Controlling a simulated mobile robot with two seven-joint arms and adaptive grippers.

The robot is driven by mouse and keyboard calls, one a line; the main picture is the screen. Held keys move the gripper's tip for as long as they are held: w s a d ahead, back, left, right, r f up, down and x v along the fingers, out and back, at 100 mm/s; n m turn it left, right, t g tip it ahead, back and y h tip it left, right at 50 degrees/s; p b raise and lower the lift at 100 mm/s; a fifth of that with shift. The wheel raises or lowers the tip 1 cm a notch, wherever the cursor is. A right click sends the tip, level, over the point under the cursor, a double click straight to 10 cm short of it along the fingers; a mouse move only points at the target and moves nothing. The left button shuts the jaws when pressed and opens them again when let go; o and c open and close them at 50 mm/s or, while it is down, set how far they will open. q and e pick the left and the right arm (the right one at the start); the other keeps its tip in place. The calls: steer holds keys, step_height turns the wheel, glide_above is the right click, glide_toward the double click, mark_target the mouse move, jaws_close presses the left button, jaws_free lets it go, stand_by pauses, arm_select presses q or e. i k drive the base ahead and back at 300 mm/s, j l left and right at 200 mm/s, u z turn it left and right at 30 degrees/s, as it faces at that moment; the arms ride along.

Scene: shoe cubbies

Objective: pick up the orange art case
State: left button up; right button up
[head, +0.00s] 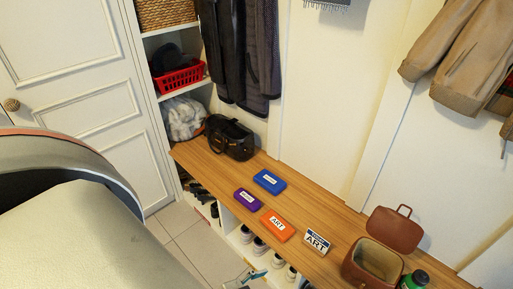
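The orange art case (278,226) lies flat on the wooden bench top, near its front edge, with a white label reading ART. A purple case (247,200) lies just behind and left of it, and a blue case (269,181) lies farther back. A small sign (317,242) reading ART stands to its right. Nothing touches or covers the orange case.
The wooden bench (206,166) has shoe cubbies beneath. A black bag (230,138) sits at its far end. An open brown case (372,266) and a green bottle (415,280) stand at the right. Coats (240,50) hang behind. A white door (95,90) is at left.

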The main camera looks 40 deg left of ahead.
mark_target(278, 226)
steer(key=u, duration=1)
steer(key=i+j+z, duration=0.6)
steer(key=j, duration=0.4)
steer(key=i+l, duration=0.05)
